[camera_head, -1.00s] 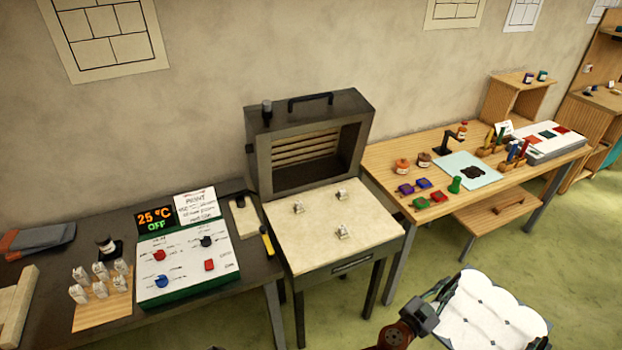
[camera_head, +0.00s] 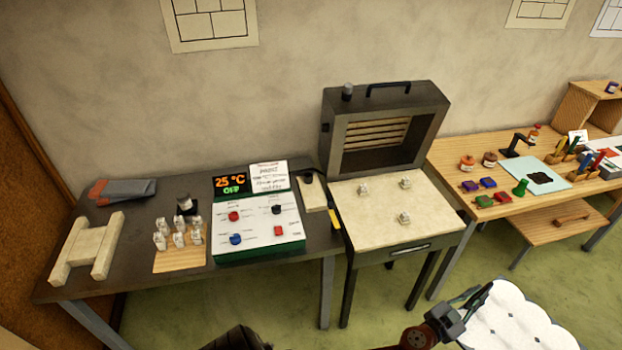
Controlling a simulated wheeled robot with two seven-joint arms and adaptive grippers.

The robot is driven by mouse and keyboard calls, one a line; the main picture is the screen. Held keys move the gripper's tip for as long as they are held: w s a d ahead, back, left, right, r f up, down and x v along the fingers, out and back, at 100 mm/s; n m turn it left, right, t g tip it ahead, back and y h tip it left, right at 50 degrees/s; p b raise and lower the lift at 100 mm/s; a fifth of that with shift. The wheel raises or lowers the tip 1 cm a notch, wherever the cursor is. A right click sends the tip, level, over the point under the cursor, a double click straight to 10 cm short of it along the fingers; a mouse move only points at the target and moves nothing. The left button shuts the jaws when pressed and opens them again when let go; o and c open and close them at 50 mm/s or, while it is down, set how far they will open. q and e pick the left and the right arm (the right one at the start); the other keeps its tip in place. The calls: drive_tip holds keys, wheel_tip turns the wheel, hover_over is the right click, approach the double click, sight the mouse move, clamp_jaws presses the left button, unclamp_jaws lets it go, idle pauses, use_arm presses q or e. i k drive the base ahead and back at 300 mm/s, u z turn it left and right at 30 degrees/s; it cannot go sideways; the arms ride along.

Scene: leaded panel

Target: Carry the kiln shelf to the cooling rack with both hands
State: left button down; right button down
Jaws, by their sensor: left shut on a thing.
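The kiln shelf (camera_head: 518,322) is a white slab with a scalloped edge and small dark marks. It is at the bottom right, in front of the benches and above the floor, partly cut off by the frame. My left gripper (camera_head: 474,303) is shut on its left edge. The right gripper is not in view, and the shelf's right and near edges are hidden or out of frame. A cream H-shaped stand (camera_head: 88,251), which looks like the cooling rack, lies empty on the left end of the dark bench.
The open kiln (camera_head: 385,222) stands in the middle with three small posts on its floor. The dark bench (camera_head: 131,270) holds a control panel (camera_head: 258,229), several white pieces on a board, and gloves or tools (camera_head: 124,189). A wooden worktable (camera_head: 470,151) is on the right.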

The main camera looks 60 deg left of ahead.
sight(87, 242)
drive_tip(key=u, duration=0.75)
drive_tip(key=k, duration=0.25)
drive_tip(key=z, duration=1.5)
drive_tip(key=k, duration=0.8)
drive_tip(key=u, duration=1.05)
